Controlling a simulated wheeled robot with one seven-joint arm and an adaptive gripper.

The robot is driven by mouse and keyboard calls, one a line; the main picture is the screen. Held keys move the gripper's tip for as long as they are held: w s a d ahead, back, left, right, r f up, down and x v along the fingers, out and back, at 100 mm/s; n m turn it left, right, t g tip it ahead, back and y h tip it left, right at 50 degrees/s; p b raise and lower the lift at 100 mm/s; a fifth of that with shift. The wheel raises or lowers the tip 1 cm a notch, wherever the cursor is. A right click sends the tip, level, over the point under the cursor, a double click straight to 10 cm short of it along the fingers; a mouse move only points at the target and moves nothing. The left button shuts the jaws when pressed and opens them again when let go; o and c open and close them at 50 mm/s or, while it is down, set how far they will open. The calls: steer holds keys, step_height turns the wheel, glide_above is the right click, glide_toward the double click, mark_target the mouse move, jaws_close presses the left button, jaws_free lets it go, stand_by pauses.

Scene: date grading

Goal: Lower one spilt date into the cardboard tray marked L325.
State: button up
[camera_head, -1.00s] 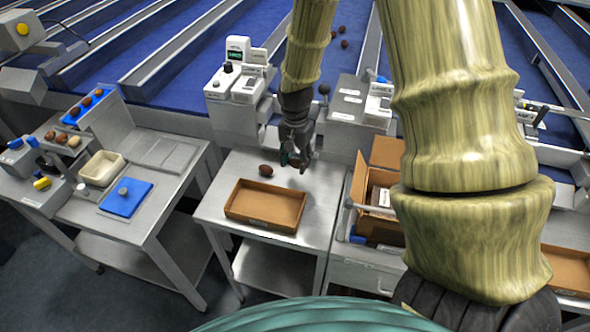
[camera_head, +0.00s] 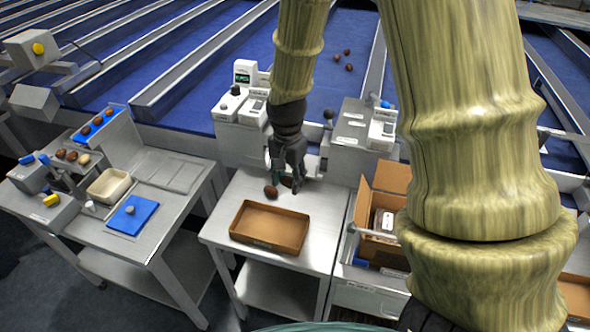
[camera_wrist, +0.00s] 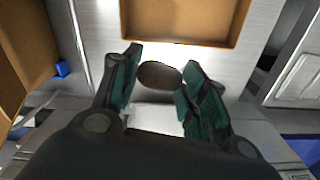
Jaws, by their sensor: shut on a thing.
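A cardboard tray (camera_head: 270,245), empty and open, sits on the front of the middle steel table; the marking on its front is too small to read. My gripper (camera_head: 289,180) is behind the tray, low over the table. In the wrist view my gripper (camera_wrist: 160,82) is shut on a dark brown date (camera_wrist: 160,75) between its green-padded fingertips. I cannot tell whether that date still touches the table.
An open cardboard box (camera_head: 378,248) stands close on the right. Scales and a control unit (camera_head: 240,105) stand behind the table. The left bench holds a cream bowl (camera_head: 108,186) and a blue mat (camera_head: 130,217). Several dates lie on the blue belt behind.

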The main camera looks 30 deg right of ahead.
steer(key=s+a+f, duration=0.2)
steer(key=a, duration=0.3)
steer(key=s+a+f, duration=0.2)
steer(key=s+a, duration=0.1)
steer(key=a, duration=0.3)
steer(key=shift+a+f+b, duration=0.2)
steer(key=shift+f+b, duration=0.05)
steer(key=shift+b, duration=0.2)
steer(key=shift+s, duration=0.15)
steer(key=shift+f, duration=0.1)
steer(key=shift+f+b, duration=0.5)
steer(key=shift+f, duration=0.95)
steer(key=shift+f+b, duration=0.4)
steer(key=shift+f, duration=0.35)
stand_by(0.7)
steer(key=o, duration=0.7)
steer(key=shift+o, duration=0.2)
